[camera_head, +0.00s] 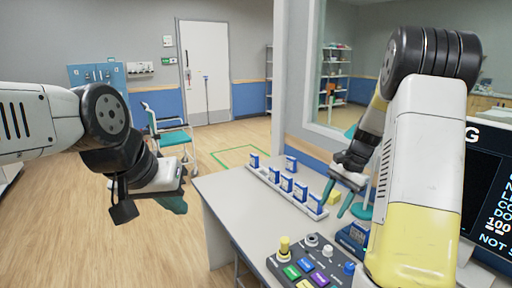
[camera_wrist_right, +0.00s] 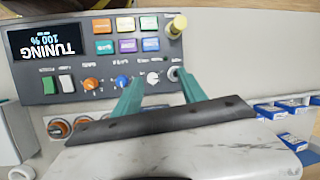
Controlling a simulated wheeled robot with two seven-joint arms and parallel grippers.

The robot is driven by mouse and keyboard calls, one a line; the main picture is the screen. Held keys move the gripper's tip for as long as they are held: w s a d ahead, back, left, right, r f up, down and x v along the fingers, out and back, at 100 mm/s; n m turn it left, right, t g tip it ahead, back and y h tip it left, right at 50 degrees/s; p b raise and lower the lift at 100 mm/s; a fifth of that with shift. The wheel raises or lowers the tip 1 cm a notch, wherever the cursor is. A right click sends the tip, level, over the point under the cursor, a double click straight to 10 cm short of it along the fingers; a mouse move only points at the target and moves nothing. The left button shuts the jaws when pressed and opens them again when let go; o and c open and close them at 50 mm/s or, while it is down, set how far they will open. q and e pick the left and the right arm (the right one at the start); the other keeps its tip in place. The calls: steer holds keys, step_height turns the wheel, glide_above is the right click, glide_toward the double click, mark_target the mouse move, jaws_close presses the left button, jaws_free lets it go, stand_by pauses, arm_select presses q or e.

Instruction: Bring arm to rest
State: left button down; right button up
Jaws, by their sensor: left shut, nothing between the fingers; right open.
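My left gripper (camera_head: 173,204) hangs at the left of the head view, over the wooden floor and left of the desk. Its teal fingers are shut with nothing between them. My right gripper (camera_head: 342,200) is over the desk in the head view, beside the blue-and-white boxes. In the right wrist view its teal fingers (camera_wrist_right: 161,88) are apart and empty, with the control panel (camera_wrist_right: 95,85) beyond them. My right arm hides part of the desk and the screen in the head view.
The desk (camera_head: 225,189) carries a row of small blue-and-white boxes (camera_head: 287,184) and the control panel (camera_head: 283,265), which bears a yellow upright knob (camera_head: 284,247). A dark screen (camera_head: 487,190) stands at the right. A teal chair (camera_head: 172,138) stands behind my left gripper. Open floor lies left of the desk.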

steer(key=s+a+r+n+t, duration=0.1)
steer(key=s+a+r+n, duration=0.1)
steer(key=s+a+r, duration=0.3)
steer(key=s+a+r+n+t, duration=0.2)
steer(key=s+r+n, duration=0.15)
steer(key=r, duration=0.35)
steer(key=s+a+r+n+t, duration=0.1)
steer(key=s+a+r+n, duration=0.1)
steer(key=s, duration=0.4)
steer(key=s+a+r+n+t+h, duration=0.1)
steer(key=s+a+n+t, duration=0.1)
steer(key=s, duration=0.5)
steer(key=shift+a+r+n+t, duration=0.2)
steer(key=shift+r+n+t, duration=0.15)
steer(key=shift+n, duration=0.2)
